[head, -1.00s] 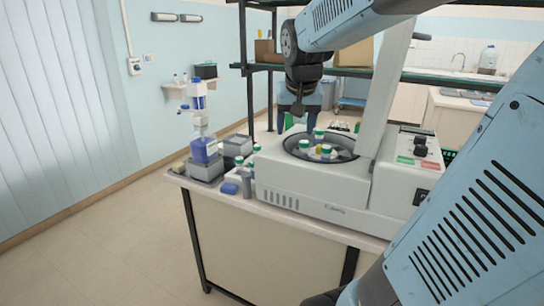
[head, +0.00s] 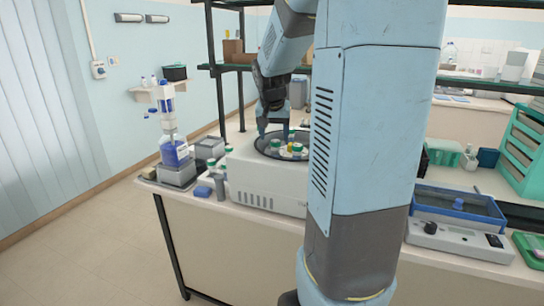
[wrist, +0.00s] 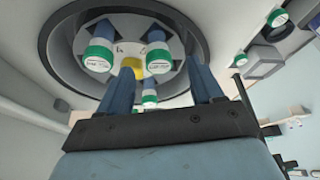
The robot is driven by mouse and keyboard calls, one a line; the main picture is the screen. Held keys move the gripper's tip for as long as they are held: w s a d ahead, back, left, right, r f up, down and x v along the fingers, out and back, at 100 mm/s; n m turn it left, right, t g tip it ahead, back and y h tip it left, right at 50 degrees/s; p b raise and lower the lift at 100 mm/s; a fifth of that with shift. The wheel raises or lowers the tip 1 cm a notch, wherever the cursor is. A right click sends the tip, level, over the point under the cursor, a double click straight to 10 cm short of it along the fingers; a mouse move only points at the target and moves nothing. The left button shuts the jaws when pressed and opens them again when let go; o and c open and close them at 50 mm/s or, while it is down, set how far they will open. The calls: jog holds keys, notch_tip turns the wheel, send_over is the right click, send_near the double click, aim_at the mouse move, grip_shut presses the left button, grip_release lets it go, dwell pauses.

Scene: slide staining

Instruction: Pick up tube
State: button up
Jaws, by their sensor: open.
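In the head view, several green-capped tubes (head: 297,148) stand in the round bowl of a white centrifuge (head: 250,177). In the wrist view, two of them show large, a left tube (wrist: 98,57) and a right tube (wrist: 158,60), on either side of the yellow hub (wrist: 132,68). A smaller green-capped tube (wrist: 150,97) shows lower, between my fingers. My gripper (head: 274,126) is over the bowl with its fingers pointing down. In the wrist view my gripper (wrist: 160,78) is open, with nothing visibly clamped. Fingertip depth relative to the caps is unclear.
More green-capped tubes (wrist: 263,62) stand in a rack beside the centrifuge. A blue-liquid bottle (head: 175,152) stands at the bench's left end. A shelf frame (head: 210,70) rises behind. My arm hides the centrifuge's right side. A blue-topped device (head: 458,205) sits at right.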

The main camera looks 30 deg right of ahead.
aim_at(275, 141)
jog(key=shift+d+x, duration=0.15)
jog(key=shift+x, duration=1.5)
jog(key=shift+d+x, duration=0.1)
jog(key=shift+x, duration=1.55)
jog(key=shift+w+r, duration=0.15)
jog(key=shift+c, duration=0.5)
jog(key=c, duration=1)
